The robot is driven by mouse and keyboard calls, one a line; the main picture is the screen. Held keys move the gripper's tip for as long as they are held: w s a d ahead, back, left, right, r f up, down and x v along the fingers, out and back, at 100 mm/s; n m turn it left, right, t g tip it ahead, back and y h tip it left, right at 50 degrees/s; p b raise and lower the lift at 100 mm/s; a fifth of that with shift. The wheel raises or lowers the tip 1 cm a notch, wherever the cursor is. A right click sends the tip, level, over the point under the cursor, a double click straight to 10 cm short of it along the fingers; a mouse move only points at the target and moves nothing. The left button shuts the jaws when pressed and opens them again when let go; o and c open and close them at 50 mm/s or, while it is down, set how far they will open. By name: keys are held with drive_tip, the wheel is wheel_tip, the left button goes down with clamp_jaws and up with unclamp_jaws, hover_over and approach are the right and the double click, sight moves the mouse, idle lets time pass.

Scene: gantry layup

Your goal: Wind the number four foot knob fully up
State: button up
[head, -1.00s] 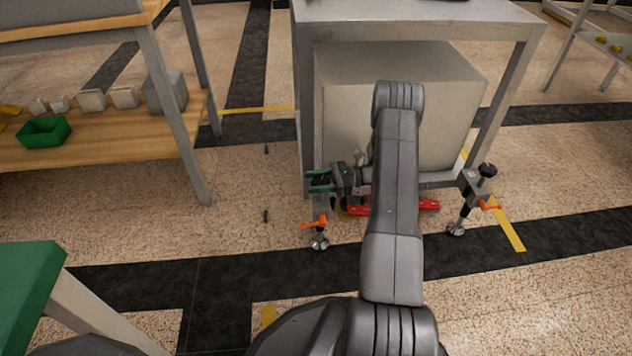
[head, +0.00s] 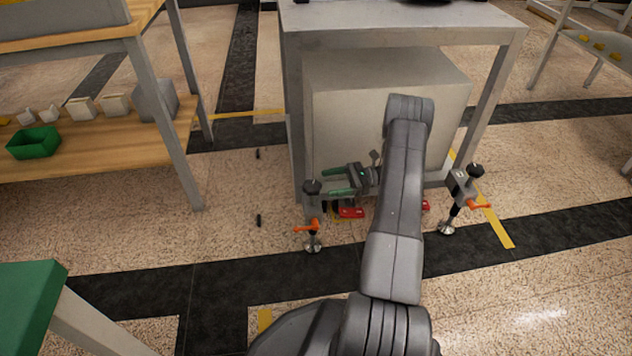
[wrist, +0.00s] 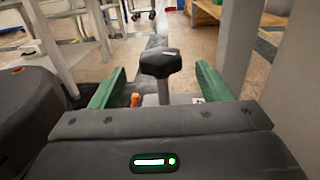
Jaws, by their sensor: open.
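A black foot knob (head: 312,187) tops the left levelling foot of the grey metal table, above an orange lever (head: 307,227) and a round metal foot pad (head: 313,246). My gripper (head: 327,188), with green fingers, is open and level just right of this knob. In the wrist view the knob (wrist: 160,63) stands upright, centred between the spread green fingers (wrist: 160,80), apparently just beyond their tips; nothing is gripped. A second black knob (head: 476,170) tops the right foot, beside a grey block with a mark. I cannot read a number on the left foot.
The grey table (head: 400,38) stands over a large pale box (head: 350,110). Red parts (head: 351,213) lie low behind the left foot. A shelf with a green bin (head: 34,142) is at left. The floor left of the foot is mostly clear, with small dark pieces.

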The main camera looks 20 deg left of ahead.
drive_tip(key=v, duration=0.5)
drive_tip(key=shift+w+d+p, duration=0.15)
drive_tip(key=shift+p, duration=0.2)
drive_tip(key=m+t+y+p, duration=0.2)
drive_tip(key=m+t+p, duration=0.4)
drive_tip(key=m+t, duration=0.9)
approach(306, 181)
drive_tip(key=w+a+n+t+b, duration=0.1)
drive_tip(key=a, duration=0.2)
drive_tip(key=w+a+f+n+t+b, duration=0.1)
drive_tip(key=a, duration=0.2)
drive_tip(key=a+n+t+b, duration=0.1)
drive_tip(key=a, duration=0.2)
drive_tip(key=shift+w+f, duration=0.15)
drive_tip(key=shift+w, duration=0.25)
